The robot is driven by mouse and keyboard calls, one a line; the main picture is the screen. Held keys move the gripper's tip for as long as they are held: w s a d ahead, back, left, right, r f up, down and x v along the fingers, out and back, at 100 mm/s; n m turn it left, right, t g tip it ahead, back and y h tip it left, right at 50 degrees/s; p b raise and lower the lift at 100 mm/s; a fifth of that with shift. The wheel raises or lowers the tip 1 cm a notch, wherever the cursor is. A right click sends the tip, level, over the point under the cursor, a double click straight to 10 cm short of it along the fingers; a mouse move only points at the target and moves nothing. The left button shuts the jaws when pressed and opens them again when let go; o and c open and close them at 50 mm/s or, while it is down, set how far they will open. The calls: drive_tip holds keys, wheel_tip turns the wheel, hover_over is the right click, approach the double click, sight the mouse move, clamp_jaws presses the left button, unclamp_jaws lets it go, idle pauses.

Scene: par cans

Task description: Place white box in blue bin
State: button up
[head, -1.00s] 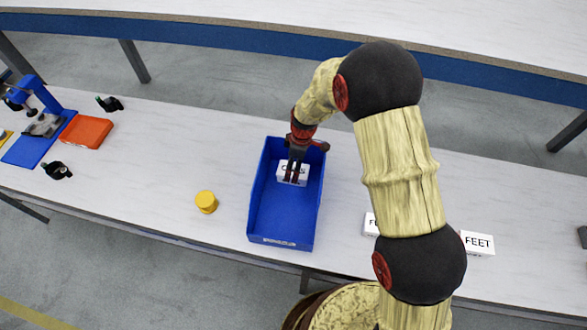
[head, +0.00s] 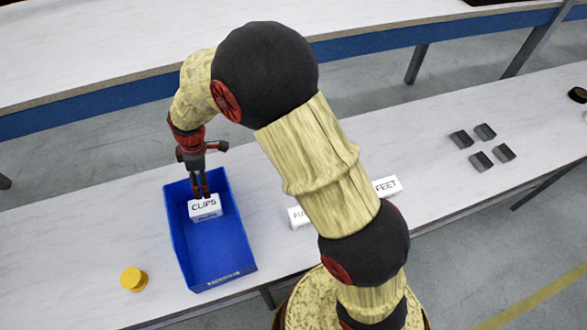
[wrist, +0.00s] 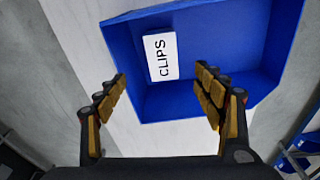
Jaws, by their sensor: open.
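The white box labelled CLIPS (head: 205,208) is inside the blue bin (head: 222,262), toward its far end. In the wrist view the white box (wrist: 161,57) lies on the floor of the blue bin (wrist: 215,50), near one wall. My gripper (head: 202,192) is above the far part of the bin. In the wrist view my gripper (wrist: 165,95) has its fingers spread wide, with nothing between them, and the box is apart from both fingers.
A yellow round container (head: 133,279) stands left of the bin. Two more white boxes, one marked FEET (head: 387,186) and one partly hidden by my arm (head: 299,217), are to the right. Several dark grey blocks (head: 481,161) sit farther right. Table between them is clear.

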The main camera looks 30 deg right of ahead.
drive_tip(key=s+d+r+m+t, duration=0.1)
drive_tip(key=s+d+r+m, duration=0.4)
drive_tip(key=r, duration=0.5)
drive_tip(key=s+d+r+m+t, duration=0.25)
drive_tip(key=s+d+r, duration=0.45)
drive_tip(key=r, duration=0.4)
drive_tip(key=s+d+r+m, duration=0.2)
drive_tip(key=s+d+m, duration=0.2)
drive_tip(key=s, duration=0.3)
drive_tip(key=s+d+r+m+t+h, duration=0.1)
drive_tip(key=s+d+r+m, duration=0.2)
drive_tip(key=s, duration=0.5)
drive_tip(key=shift+d+r+m, duration=0.15)
drive_tip(key=shift+d+m, duration=0.2)
drive_tip(key=shift+d, duration=0.5)
